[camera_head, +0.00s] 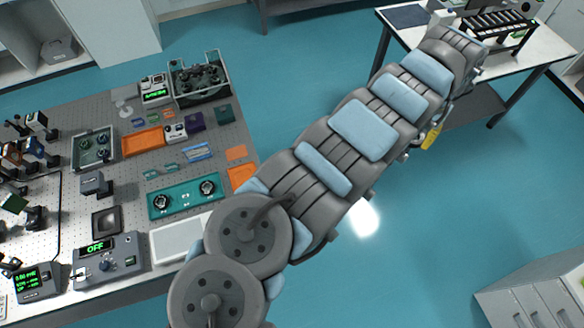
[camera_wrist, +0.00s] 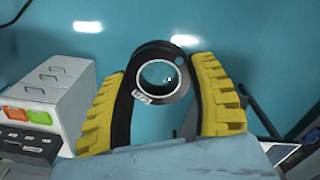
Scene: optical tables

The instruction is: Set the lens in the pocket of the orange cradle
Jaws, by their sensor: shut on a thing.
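The lens, in a black round mount with a pale inner ring (camera_wrist: 150,97), is in the wrist view between the two yellow ribbed fingers of my gripper (camera_wrist: 163,76). My gripper is shut on it, and blue-green floor shows through its round opening. In the head view, a yellow finger of my gripper (camera_head: 431,136) shows below the far end of my arm, off the table edge and over the floor; the lens is hidden there. An orange tray-like piece (camera_head: 142,142) lies on the perforated table at left. I cannot tell whether it is the cradle; no pocket is clear.
A teal holder (camera_head: 163,212) with two round black parts is on the left table, near flat orange pieces (camera_head: 236,153). Instruments and optic mounts crowd that table. A white-topped table (camera_head: 408,40) stands at upper right. White drawers (camera_wrist: 60,82) show left in the wrist view.

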